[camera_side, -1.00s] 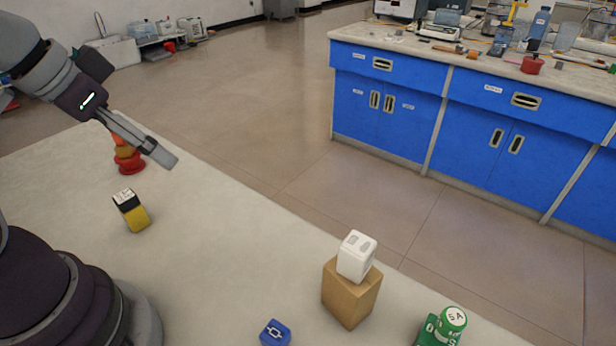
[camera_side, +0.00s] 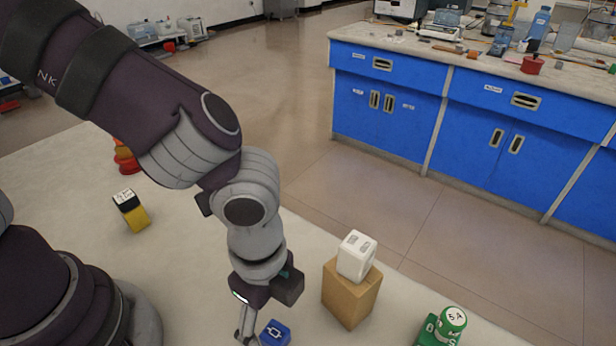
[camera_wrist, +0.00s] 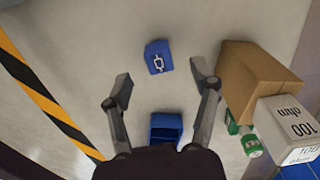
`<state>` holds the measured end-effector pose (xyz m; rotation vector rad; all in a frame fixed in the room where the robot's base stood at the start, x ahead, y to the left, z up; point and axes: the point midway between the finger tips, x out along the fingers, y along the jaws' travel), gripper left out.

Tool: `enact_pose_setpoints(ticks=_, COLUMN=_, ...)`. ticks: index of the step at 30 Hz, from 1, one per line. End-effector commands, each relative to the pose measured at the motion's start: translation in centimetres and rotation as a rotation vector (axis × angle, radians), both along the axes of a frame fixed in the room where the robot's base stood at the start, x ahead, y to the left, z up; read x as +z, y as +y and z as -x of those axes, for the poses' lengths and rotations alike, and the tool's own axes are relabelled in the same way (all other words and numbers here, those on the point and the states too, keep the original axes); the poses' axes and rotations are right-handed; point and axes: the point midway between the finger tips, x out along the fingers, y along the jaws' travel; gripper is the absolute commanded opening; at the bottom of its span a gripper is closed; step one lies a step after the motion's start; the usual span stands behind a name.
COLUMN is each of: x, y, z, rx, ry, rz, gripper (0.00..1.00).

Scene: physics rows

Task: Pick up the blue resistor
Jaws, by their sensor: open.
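The blue resistor is a small blue block with a white resistor symbol on top. In the side view the blue resistor (camera_side: 276,334) sits on the pale table near the bottom edge. In the wrist view the blue resistor (camera_wrist: 157,57) lies ahead of the fingertips, between their lines and apart from both. My gripper (camera_side: 246,337) points down just left of the block in the side view, its tips near the picture's edge. In the wrist view my gripper (camera_wrist: 161,80) has its fingers spread wide with nothing between the tips.
A tan block (camera_side: 350,295) with a white block (camera_side: 356,255) on top stands to the right. A yellow-black block (camera_side: 132,211) stands at left. The wrist view shows a blue box-like item (camera_wrist: 165,128) near the palm and a striped strip (camera_wrist: 45,100).

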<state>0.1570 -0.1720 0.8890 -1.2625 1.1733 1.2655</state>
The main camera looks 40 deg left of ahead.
Motion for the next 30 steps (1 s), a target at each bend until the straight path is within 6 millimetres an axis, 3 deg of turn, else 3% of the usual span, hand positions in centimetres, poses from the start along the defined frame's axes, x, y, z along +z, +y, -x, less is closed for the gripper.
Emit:
enact_pose_setpoints(ticks=10, x=-5.6, y=0.2, z=0.3, rx=0.003, ry=0.003, rz=-0.003, gripper=0.61)
enact_pose_setpoints(ticks=19, x=-6.3, y=0.2, z=0.2, rx=0.005, ry=-0.001, rz=0.001, gripper=0.6)
enact_pose_setpoints(ticks=30, x=-6.3, y=0.2, z=0.2, rx=0.005, ry=-0.001, rz=0.001, gripper=0.11)
